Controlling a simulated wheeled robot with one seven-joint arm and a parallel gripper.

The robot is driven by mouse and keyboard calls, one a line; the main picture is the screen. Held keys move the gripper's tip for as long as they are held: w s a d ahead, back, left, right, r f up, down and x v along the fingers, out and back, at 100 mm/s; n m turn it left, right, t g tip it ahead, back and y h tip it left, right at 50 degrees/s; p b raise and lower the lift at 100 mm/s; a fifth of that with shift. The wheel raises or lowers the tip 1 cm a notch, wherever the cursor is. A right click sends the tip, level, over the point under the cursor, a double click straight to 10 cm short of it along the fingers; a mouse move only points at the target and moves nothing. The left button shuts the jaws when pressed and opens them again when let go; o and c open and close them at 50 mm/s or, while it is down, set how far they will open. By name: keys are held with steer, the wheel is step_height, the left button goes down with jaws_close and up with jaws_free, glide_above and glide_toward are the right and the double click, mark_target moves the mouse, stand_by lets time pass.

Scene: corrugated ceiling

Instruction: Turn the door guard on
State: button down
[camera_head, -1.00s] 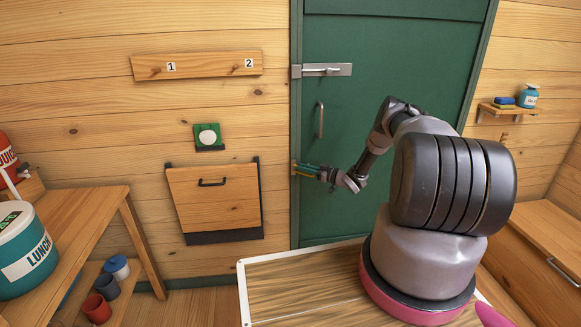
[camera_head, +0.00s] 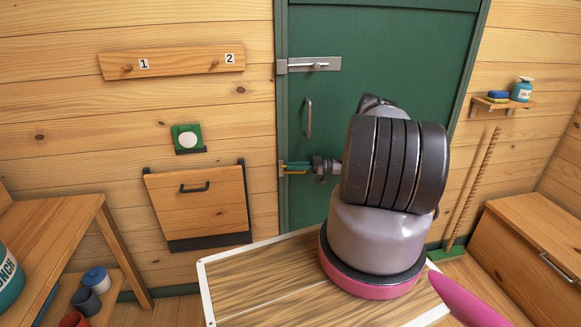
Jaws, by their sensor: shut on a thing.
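The green door (camera_head: 375,60) is closed in the wooden wall, with a vertical grey handle (camera_head: 308,117) near its left side. The door guard (camera_head: 285,171), a small brass-coloured fitting, sits at the door's left edge below the handle. My gripper (camera_head: 296,168) reaches it from the right and is shut on it. The fingers hide much of the guard, so its exact position is hard to tell. My arm covers the door's lower middle.
A metal slide bolt (camera_head: 313,64) is above the handle. A hinged wooden panel (camera_head: 198,200) and a green-framed round button (camera_head: 187,139) are on the wall to the left. A broom (camera_head: 475,185) leans at right, near a wooden chest (camera_head: 530,255). A table (camera_head: 50,225) stands left.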

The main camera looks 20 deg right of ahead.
steer(key=c, duration=0.9)
jaws_free()
steer(key=v, duration=1)
steer(key=shift+s+d, duration=0.1)
steer(key=shift+d, duration=0.25)
